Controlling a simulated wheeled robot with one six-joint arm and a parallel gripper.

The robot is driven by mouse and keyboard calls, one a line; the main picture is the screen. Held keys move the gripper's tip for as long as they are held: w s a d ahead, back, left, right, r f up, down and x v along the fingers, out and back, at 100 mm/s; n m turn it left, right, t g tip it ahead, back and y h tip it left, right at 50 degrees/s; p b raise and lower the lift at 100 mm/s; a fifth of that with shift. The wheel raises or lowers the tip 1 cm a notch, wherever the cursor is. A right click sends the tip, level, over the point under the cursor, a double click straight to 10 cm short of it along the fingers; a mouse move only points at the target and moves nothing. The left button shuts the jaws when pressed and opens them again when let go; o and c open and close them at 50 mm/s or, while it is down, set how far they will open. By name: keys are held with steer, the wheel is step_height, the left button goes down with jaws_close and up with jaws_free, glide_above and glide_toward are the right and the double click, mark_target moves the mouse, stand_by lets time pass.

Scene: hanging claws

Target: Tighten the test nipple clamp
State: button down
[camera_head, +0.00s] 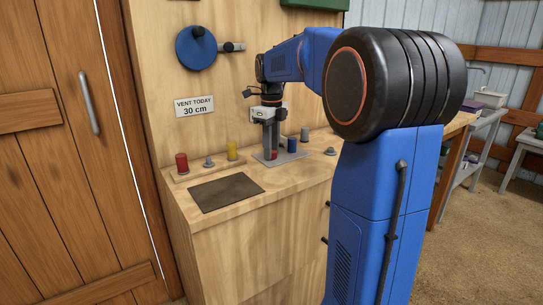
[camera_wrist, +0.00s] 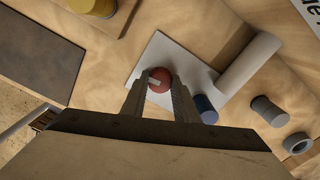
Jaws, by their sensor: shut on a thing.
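A small round red knob (camera_wrist: 159,79) with a pale bar across its top sits over a light grey plate (camera_wrist: 150,58) on the bench. The knob shows as a bit of red (camera_head: 274,155) low between my fingers in the head view. My gripper (camera_wrist: 160,82) points down and is shut on this red knob, one finger on each side. My gripper (camera_head: 271,152) is at plate height in the head view. A light grey cylinder (camera_wrist: 250,63) rises beside the knob, and a blue cylinder (camera_wrist: 205,106) stands close to the right finger. The clamp's jaws and the nipple cannot be told apart.
A grey cylinder (camera_head: 304,134) and a grey ring (camera_head: 330,151) are to the right. A red cylinder (camera_head: 182,163), a small grey piece (camera_head: 209,161) and a yellow cylinder (camera_head: 232,150) stand to the left. A dark mat (camera_head: 226,193) lies bare in front.

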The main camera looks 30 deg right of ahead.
steer(key=m, duration=0.4)
steer(key=shift+m, duration=0.4)
steer(key=c, duration=1.3)
jaws_free()
